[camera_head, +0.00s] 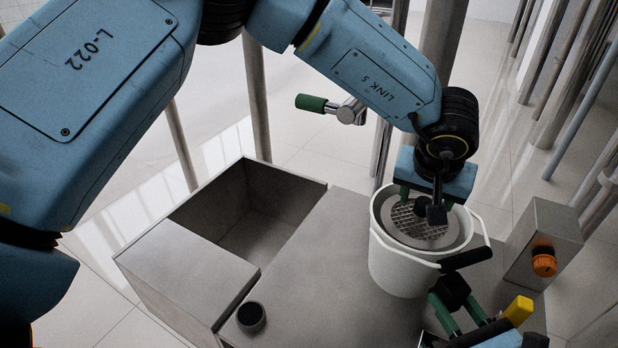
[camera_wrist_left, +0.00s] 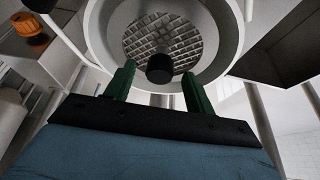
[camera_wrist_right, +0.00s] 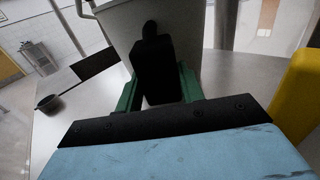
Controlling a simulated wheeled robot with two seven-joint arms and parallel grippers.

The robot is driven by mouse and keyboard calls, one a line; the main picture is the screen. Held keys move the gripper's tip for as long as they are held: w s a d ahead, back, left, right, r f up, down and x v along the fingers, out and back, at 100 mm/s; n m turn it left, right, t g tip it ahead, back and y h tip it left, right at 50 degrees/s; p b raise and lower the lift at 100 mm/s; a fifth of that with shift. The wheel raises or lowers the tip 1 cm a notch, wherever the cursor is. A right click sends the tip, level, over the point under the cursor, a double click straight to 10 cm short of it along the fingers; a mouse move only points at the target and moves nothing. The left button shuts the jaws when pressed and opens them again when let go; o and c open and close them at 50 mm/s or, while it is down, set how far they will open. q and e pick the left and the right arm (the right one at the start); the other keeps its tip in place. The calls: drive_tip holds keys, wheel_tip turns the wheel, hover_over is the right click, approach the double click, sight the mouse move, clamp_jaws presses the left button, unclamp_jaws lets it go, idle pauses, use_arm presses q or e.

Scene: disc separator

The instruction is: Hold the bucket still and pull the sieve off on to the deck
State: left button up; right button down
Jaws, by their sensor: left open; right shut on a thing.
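The white bucket (camera_head: 400,262) stands upright on the grey deck (camera_head: 330,265). The round mesh sieve (camera_head: 408,226) sits inside its rim. The sieve and its black knob (camera_wrist_left: 160,68) show in the left wrist view. My left gripper (camera_head: 425,203) is open above the sieve, with its green fingers on either side of the knob. My right gripper (camera_head: 456,300) is shut on the bucket's black handle (camera_head: 466,258), at the near right side of the bucket. The handle also shows between the green fingers in the right wrist view (camera_wrist_right: 154,72). My left gripper partly hides the sieve.
An open steel bin (camera_head: 205,205) is sunk left of the clear deck. A small black cup (camera_head: 251,317) is at the front left. A steel box (camera_head: 550,228) with an orange knob (camera_head: 543,262) stands right of the bucket. A yellow object (camera_head: 518,311) is beside my right gripper.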

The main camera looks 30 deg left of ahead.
sight(425, 201)
use_arm(q)
drive_tip(key=shift+x, duration=1.05)
clamp_jaws()
drive_tip(key=shift+r, duration=3.05)
